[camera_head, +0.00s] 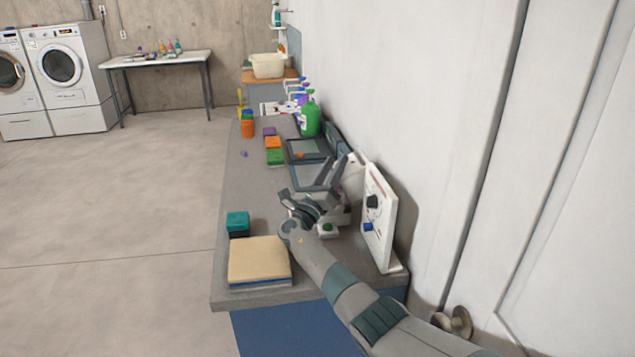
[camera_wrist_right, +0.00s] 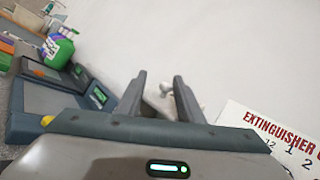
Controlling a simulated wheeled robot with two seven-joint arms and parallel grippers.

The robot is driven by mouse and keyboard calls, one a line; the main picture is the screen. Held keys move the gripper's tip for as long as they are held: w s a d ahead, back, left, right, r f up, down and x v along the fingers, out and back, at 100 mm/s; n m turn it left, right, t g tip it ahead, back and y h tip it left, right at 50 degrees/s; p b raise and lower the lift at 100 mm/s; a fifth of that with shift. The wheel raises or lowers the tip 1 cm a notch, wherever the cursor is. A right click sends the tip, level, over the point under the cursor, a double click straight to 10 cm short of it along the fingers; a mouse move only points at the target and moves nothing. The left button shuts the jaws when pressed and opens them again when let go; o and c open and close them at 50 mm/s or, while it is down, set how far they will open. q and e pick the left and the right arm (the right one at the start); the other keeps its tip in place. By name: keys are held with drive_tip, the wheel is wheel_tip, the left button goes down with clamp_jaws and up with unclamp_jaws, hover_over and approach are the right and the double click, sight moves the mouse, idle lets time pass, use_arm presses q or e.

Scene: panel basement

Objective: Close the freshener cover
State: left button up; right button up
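My right gripper (camera_head: 341,164) reaches over the counter toward this unit. In the right wrist view its two fingers (camera_wrist_right: 160,79) are apart with a clear gap. My left gripper is not in view.
Open floor (camera_head: 110,220) lies left.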

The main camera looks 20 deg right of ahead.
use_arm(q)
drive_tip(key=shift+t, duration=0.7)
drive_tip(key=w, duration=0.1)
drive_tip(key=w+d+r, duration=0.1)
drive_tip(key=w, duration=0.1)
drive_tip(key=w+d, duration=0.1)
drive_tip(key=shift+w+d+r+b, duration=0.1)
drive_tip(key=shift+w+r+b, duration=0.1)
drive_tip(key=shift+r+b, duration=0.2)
use_arm(e)
drive_tip(key=s+a, duration=0.7)
drive_tip(key=a, duration=0.2)
drive_tip(key=shift+s+a, duration=0.2)
drive_tip(key=shift+a, duration=0.15)
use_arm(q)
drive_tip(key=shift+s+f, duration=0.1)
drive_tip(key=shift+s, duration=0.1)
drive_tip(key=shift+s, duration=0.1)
use_arm(e)
drive_tip(key=shift+f, duration=0.1)
